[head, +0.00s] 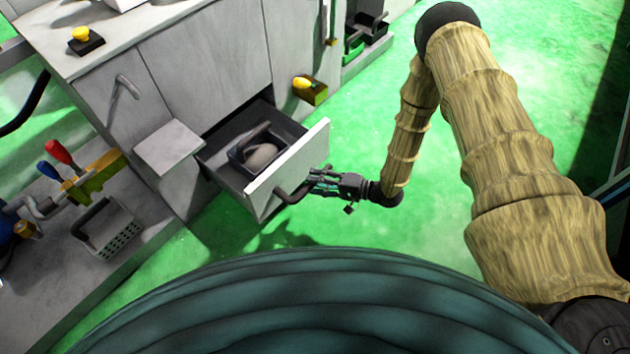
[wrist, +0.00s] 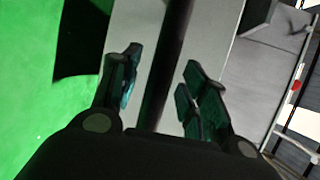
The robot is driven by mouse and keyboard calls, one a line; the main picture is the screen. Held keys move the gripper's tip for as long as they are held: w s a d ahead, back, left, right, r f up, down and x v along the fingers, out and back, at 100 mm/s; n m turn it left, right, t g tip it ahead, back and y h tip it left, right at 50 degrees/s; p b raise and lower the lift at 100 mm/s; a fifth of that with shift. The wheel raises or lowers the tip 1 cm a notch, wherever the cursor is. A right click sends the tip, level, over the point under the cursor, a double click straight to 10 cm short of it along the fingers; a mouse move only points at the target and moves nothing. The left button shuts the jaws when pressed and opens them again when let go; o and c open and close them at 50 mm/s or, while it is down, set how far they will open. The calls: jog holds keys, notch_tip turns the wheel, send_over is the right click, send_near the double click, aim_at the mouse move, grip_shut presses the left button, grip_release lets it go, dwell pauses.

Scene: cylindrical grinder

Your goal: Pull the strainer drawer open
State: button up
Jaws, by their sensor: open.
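The strainer drawer (head: 290,170) stands pulled out of the grey cabinet, with its inside showing in the head view. A dark tray (head: 240,158) with a pale rounded thing sits inside it; I cannot tell what that thing is. The drawer's dark bar handle (head: 290,194) is on its front panel. My gripper (head: 318,182) is at the right end of this handle. In the wrist view my open gripper (wrist: 158,88) has one finger on each side of the dark handle (wrist: 170,60). I cannot tell whether either finger touches it.
A grey cabinet (head: 205,70) stands behind the drawer, with a flat grey ledge (head: 168,147) to the drawer's left. A perforated basket (head: 108,228) and red and blue handled tools stand at the left.

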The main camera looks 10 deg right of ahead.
jog(key=v, duration=1.1)
dwell(0.3)
jog(key=s+f+n+g+h, duration=0.1)
jog(key=s+f+n+h, duration=0.1)
jog(key=s+f+h, duration=0.6)
jog(key=s+d+r+n+g+h, duration=0.1)
jog(key=s+d+r+g+h, duration=0.1)
jog(key=s, duration=0.4)
jog(key=s+d+r+n+g+h, duration=0.1)
jog(key=s+g+h, duration=0.1)
jog(key=s, duration=0.5)
jog(key=s+d+r+n+g+h, duration=0.1)
jog(key=s+d+r+g+h, duration=0.15)
jog(key=s, duration=0.35)
notch_tip(320, 180, up, 34)
jog(key=p, duration=3.5)
jog(key=shift+a+t, duration=0.35)
jog(key=shift+t, duration=0.1)
